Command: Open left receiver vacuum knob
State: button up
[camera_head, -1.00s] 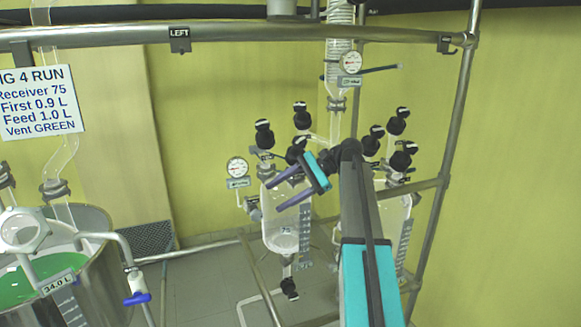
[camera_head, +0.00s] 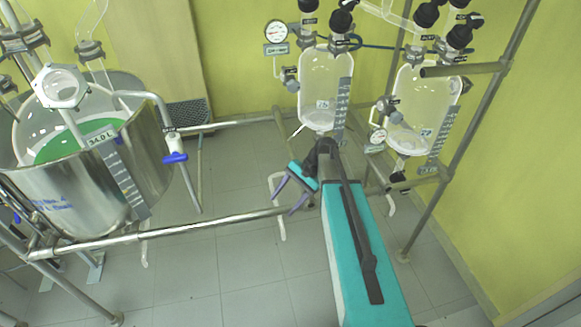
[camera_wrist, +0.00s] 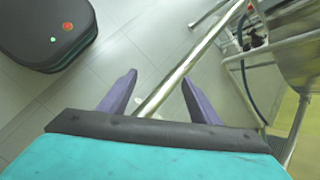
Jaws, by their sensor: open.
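The left receiver (camera_head: 318,85) is a clear glass vessel at the upper middle of the head view. Black knobs sit on its top: one (camera_head: 341,22) at its upper right, and another (camera_head: 308,5) cut by the top edge. Their small labels are unreadable, so I cannot tell which is the vacuum knob. My gripper (camera_head: 284,204) is open and empty, below and left of the receiver, well apart from its knobs. In the wrist view its two purple fingers (camera_wrist: 159,76) are spread, with a metal rail passing behind the gap between them.
A right receiver (camera_head: 425,105) with more black knobs (camera_head: 460,36) stands to the right. A round gauge (camera_head: 276,32) is left of the left receiver. A steel vessel (camera_head: 80,205) with green liquid is at left. A horizontal metal rail (camera_head: 180,231) crosses near my gripper.

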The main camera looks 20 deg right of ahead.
jog(key=s+a+f+n+g+h+b, duration=0.2)
jog(key=s+a+f, duration=0.1)
jog(key=s+f, duration=0.6)
jog(key=s+a+f+n+g+h+b, duration=0.1)
jog(key=s+a+f+n, duration=0.15)
jog(key=s+f, duration=0.7)
jog(key=s+d+f+n+g+h+b, duration=0.1)
jog(key=s+f+n, duration=0.5)
jog(key=s+f, duration=0.7)
jog(key=s+g+h+b, duration=0.1)
jog(key=s+h+b, duration=0.1)
jog(key=h, duration=0.1)
jog(key=shift+s, duration=0.4)
jog(key=shift+n, duration=0.25)
jog(key=c, duration=0.7)
jog(key=shift+o, duration=0.2)
